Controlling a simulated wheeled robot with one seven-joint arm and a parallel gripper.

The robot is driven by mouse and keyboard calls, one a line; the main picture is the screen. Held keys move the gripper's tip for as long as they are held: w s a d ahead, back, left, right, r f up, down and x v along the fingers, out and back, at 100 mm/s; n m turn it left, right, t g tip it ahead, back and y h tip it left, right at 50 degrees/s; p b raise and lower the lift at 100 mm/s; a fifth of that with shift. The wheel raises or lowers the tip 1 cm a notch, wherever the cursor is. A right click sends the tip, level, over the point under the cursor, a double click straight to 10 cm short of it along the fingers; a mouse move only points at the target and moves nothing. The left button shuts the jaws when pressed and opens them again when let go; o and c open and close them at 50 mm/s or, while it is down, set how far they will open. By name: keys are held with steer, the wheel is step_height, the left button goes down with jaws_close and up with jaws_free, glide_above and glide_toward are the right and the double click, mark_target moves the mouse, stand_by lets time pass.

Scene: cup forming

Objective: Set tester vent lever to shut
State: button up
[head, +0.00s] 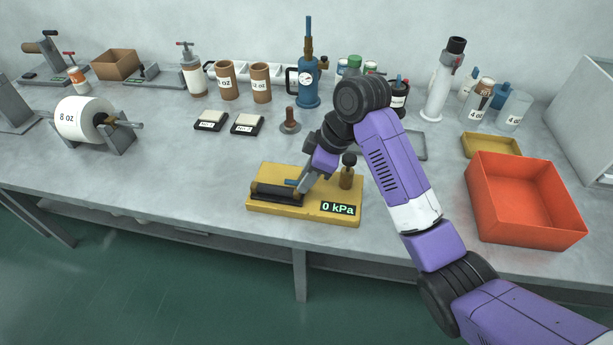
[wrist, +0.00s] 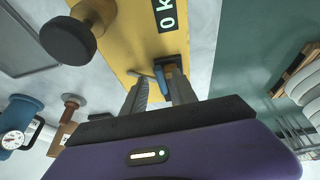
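The tester is a yellow base (head: 330,194) near the table's front edge, with a dark cylinder (head: 276,194), a green readout (head: 338,209) of "0 kPa" and a black-knobbed brass post (head: 347,172). A short blue lever (head: 292,182) shows beside my gripper (head: 301,190), which is low over the base. In the wrist view the blue lever (wrist: 171,76) sits in a dark mount, close against the right finger. The two fingers of my gripper (wrist: 163,84) stand apart, with the lever at their tips. I cannot tell whether they touch it. The lever's marked position is not readable.
An orange bin (head: 525,205) stands to the right, with a yellow tray (head: 490,145) behind it. A blue gauge pump (head: 308,85), brown cups (head: 261,83) and bottles line the back. A paper roll (head: 85,118) is at left. Bare table lies left of the tester.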

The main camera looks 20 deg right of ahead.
steer(key=shift+w+a+f, duration=0.1)
steer(key=shift+f, duration=0.25)
jaws_close()
stand_by(1.2)
